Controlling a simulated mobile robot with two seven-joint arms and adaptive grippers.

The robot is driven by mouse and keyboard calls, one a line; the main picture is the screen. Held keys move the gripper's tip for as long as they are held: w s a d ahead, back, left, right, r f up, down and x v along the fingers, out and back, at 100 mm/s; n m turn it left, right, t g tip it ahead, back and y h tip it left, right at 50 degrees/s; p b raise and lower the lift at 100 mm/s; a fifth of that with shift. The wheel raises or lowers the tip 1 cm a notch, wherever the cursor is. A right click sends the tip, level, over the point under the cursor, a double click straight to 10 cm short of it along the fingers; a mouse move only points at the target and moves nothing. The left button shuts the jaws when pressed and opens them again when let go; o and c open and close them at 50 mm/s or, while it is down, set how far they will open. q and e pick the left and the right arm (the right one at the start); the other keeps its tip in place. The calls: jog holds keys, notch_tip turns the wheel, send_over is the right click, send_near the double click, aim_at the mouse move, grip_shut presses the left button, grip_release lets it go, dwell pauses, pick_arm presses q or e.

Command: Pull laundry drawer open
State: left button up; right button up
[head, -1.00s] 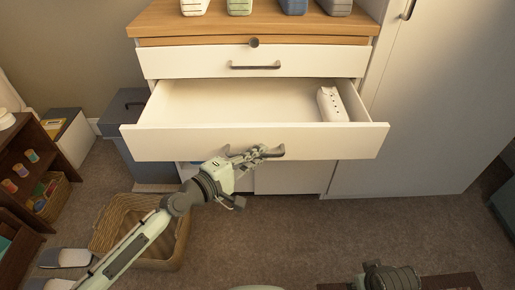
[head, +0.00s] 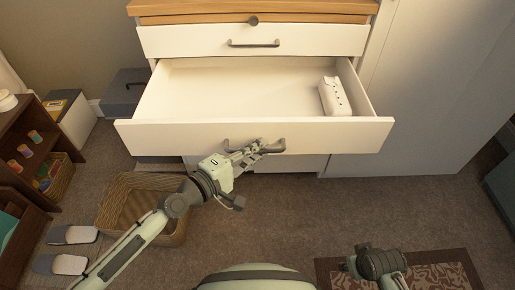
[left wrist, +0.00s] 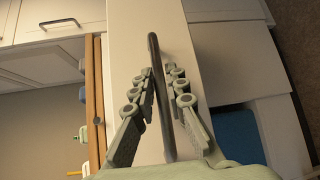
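The laundry drawer (head: 190,137) is a wide white drawer, pulled well out of the white cabinet below a shut upper drawer. Its dark bar handle (head: 277,147) is on the front face; the handle also runs up the middle of the left wrist view (left wrist: 157,85). My left gripper (head: 256,146) is at the handle, with one finger on each side of the bar in the left wrist view (left wrist: 161,75), closed in around it. My right gripper (head: 347,266) is low at the right, away from the drawer; its fingers are too small to read.
A white box-like object (head: 335,96) lies inside the drawer at the right. A wicker basket (head: 120,205) stands on the floor beneath my left arm. Slippers (head: 72,235) and a dark shelf (head: 20,150) are at the left. Carpet in front of the cabinet is mostly clear.

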pick_arm(q)
jog(key=shift+a, duration=0.1)
jog(key=v, duration=1.2)
dwell(0.5)
